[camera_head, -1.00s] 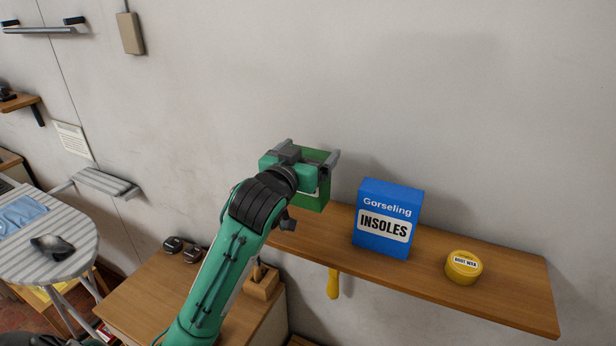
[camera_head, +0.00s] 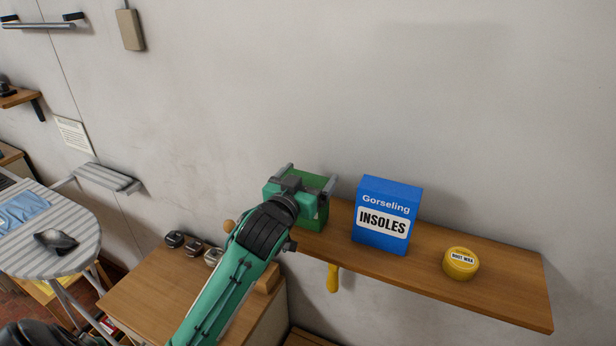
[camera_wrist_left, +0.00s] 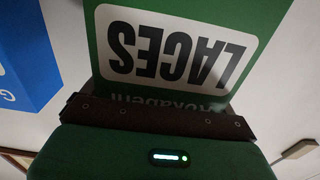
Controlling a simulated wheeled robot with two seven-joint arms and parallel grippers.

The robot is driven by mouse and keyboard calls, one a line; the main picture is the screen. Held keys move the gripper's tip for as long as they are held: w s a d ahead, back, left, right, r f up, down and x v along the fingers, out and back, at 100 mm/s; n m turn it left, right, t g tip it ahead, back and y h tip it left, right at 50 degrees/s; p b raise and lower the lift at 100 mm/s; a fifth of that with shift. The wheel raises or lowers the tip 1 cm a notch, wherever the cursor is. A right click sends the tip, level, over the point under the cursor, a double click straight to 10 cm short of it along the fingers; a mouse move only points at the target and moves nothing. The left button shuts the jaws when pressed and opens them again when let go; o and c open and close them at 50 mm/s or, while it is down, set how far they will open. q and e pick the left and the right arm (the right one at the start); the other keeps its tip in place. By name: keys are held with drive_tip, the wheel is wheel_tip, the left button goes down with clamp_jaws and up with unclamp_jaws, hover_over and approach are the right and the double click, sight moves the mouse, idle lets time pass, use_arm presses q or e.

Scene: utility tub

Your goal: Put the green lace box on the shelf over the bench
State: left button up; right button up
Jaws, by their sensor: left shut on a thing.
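The green lace box (camera_head: 319,216) is held in my left gripper (camera_head: 308,181), with a finger on either side of it. The gripper covers much of the box in the head view. The box is at the left end of the wooden shelf (camera_head: 430,285), left of the blue insoles box; I cannot tell whether its base touches the board. In the left wrist view the green box (camera_wrist_left: 265,22) fills the top middle, its white LACES label upside down. My right gripper is not in view.
On the shelf stand a blue insoles box (camera_head: 387,215) and a yellow boot wax tin (camera_head: 461,263), with bare board between and around them. A yellow handle (camera_head: 333,279) hangs below the shelf. The bench (camera_head: 150,295) is below left, with several small dark-topped items.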

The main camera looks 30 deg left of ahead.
use_arm(q)
drive_tip(key=o, duration=1)
drive_tip(key=shift+f, duration=0.1)
drive_tip(key=shift+o, duration=0.2)
drive_tip(key=shift+r, duration=0.2)
drive_tip(key=s+p, duration=0.2)
drive_tip(key=s, duration=1)
drive_tip(key=shift+d, duration=0.35)
